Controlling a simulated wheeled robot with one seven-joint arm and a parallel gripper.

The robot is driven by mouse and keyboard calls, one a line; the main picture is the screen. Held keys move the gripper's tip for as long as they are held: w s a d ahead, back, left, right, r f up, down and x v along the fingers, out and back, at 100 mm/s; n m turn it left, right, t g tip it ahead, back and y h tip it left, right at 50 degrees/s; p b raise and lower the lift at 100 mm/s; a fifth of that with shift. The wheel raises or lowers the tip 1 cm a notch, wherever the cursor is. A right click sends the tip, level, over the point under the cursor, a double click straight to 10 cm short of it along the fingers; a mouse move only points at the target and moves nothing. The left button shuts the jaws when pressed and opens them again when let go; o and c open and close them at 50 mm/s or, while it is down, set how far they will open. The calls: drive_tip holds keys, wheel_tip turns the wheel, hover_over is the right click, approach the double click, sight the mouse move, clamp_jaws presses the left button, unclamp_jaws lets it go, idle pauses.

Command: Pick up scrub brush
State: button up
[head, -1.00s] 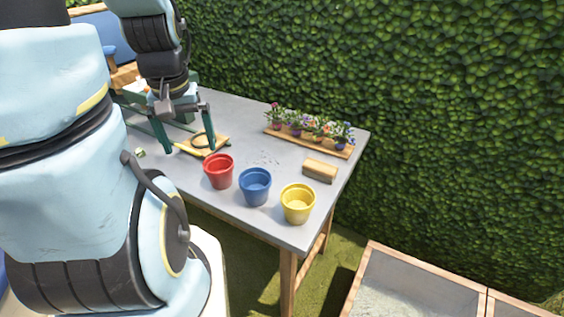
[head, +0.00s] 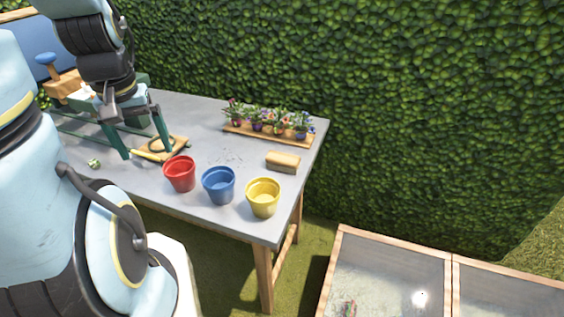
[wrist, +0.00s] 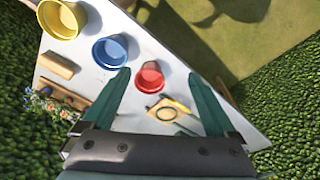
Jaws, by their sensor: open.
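The scrub brush (head: 283,161) looks like a tan wooden block with a darker underside. It lies on the grey table (head: 130,184) near its right edge, behind the yellow pot. In the wrist view the scrub brush (wrist: 58,65) is at the upper left, outside the span of my fingers. My gripper (head: 147,154) is open and empty over the left part of the table, well left of the brush. Its two green fingers (wrist: 159,73) point down toward the tabletop.
A red pot (head: 180,174), a blue pot (head: 219,185) and a yellow pot (head: 263,197) stand along the front edge. A wooden tray (head: 248,133) of potted flowers is at the back. A small board (head: 175,151) with a yellow-handled tool lies near my gripper. A hedge (head: 400,110) rises behind.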

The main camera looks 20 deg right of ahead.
drive_tip(key=w+d+f+m+b, duration=0.35)
drive_tip(key=w+d+m, duration=0.3)
drive_tip(key=d, duration=0.25)
drive_tip(key=m+t+y+b, duration=0.2)
drive_tip(key=m+y+b, duration=0.25)
drive_tip(key=m, duration=1.45)
approach(284, 157)
drive_tip(key=shift+w+a+r+n+h+b, duration=0.15)
drive_tip(key=shift+w+a+n+h+b, duration=0.1)
drive_tip(key=shift+w+h+b, duration=0.25)
drive_tip(key=p+x, duration=0.1)
drive_tip(key=x, duration=0.3)
drive_tip(key=shift+f, duration=0.25)
drive_tip(key=x, duration=0.1)
drive_tip(key=p+x, duration=0.1)
drive_tip(key=x, duration=0.1)
drive_tip(key=p+x, duration=0.1)
drive_tip(key=x, duration=0.1)
drive_tip(key=shift+s+a+f, duration=0.2)
drive_tip(key=shift+s+a, duration=0.1)
drive_tip(key=shift+a, duration=0.05)
drive_tip(key=shift+w+f, duration=0.1)
drive_tip(key=shift+f, duration=0.2)
drive_tip(key=shift+f+g, duration=0.25)
drive_tip(key=shift+g, duration=0.05)
clamp_jaws()
